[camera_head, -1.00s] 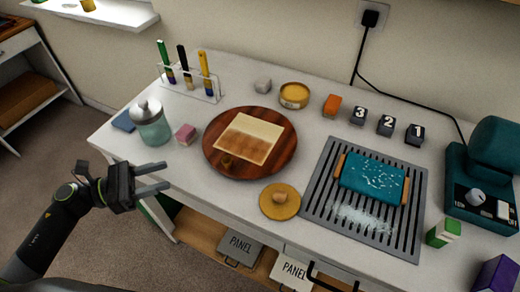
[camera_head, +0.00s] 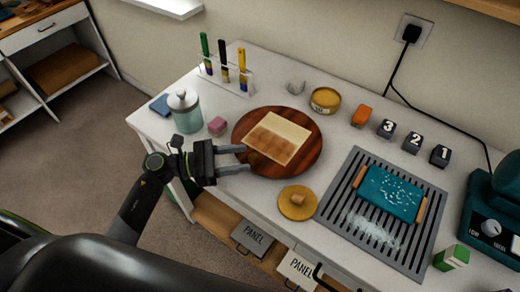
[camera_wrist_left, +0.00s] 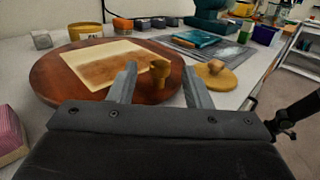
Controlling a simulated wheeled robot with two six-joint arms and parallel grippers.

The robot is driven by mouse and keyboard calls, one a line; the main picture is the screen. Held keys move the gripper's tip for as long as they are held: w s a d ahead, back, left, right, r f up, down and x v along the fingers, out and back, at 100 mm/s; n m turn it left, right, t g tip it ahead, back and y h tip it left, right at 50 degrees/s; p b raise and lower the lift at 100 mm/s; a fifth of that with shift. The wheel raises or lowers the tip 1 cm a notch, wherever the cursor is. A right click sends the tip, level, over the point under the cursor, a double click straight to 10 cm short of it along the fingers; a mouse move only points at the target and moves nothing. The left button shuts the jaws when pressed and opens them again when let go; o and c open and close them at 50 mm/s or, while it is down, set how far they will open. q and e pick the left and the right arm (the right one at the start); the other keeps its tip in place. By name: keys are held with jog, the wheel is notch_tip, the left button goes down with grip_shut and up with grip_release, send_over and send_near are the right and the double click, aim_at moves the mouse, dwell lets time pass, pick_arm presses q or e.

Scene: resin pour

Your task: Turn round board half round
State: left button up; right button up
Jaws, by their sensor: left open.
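The round board (camera_head: 302,164) is a dark reddish-brown wooden disc on the white table. A panel (camera_head: 277,137), part cream and part brown, lies flat on it. A small brown knob (camera_wrist_left: 160,70) stands at the board's near edge. In the head view my left gripper (camera_head: 248,159) reaches the board's left edge, with its fingers around that spot. In the left wrist view my left gripper (camera_wrist_left: 158,88) is open, the knob showing between and just beyond the fingertips. I cannot tell whether a finger touches it. My right gripper is not in view.
A yellow lid with a knob (camera_head: 298,203) lies right of the board. A grey slotted mat (camera_head: 341,212) with a teal tray (camera_head: 392,192) lies right. Brushes stand in a rack (camera_head: 232,84) behind.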

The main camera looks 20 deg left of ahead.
aim_at(260, 163)
pick_arm(q)
jog(key=p+x, duration=0.1)
jog(key=x, duration=0.4)
jog(key=shift+r+p, duration=0.1)
jog(key=shift+p, duration=0.2)
jog(key=shift+w+d, duration=0.2)
jog(key=shift+d, duration=0.25)
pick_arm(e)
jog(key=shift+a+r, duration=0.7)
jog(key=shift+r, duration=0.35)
pick_arm(q)
jog(key=shift+c, duration=0.8)
grip_shut()
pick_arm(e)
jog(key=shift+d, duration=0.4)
